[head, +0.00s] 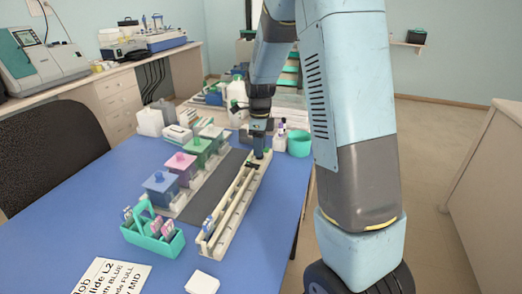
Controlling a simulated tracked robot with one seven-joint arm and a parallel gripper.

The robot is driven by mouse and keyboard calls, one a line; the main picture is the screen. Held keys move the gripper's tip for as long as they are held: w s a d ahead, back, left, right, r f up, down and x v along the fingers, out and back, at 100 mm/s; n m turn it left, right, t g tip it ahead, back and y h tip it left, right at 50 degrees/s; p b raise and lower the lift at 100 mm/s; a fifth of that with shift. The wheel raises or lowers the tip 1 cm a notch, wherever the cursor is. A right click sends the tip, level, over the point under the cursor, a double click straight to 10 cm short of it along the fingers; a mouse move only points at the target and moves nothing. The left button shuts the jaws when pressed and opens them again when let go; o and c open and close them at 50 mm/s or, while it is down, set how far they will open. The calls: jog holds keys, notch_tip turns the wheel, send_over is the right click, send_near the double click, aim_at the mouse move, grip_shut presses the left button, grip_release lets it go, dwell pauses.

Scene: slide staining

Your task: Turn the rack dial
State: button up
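A long beige rack (224,222) lies on the blue table, running from the near middle toward the back. Slides with blue ends (208,226) stand at its near end. A small green part (267,153) shows at its far end; I cannot tell whether it is the dial. My gripper (258,152) points down at the rack's far end, very close to or touching it. Its fingers are dark and small here, so I cannot tell whether they are open or shut, or whether they hold anything. My arm comes down from the upper right.
Left of the rack stand lidded jars: blue (160,188), pink (182,168), green (198,151) and a pale one. A teal slide carrier (168,246), a white block (202,283) and a printed card (112,276) lie nearer. A teal cup (299,145) and bottles stand behind.

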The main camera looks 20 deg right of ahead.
jog(key=shift+f, duration=0.9)
jog(key=c, duration=0.7)
jog(key=shift+d, duration=0.2)
grip_shut()
jog(key=shift+a, duration=0.1)
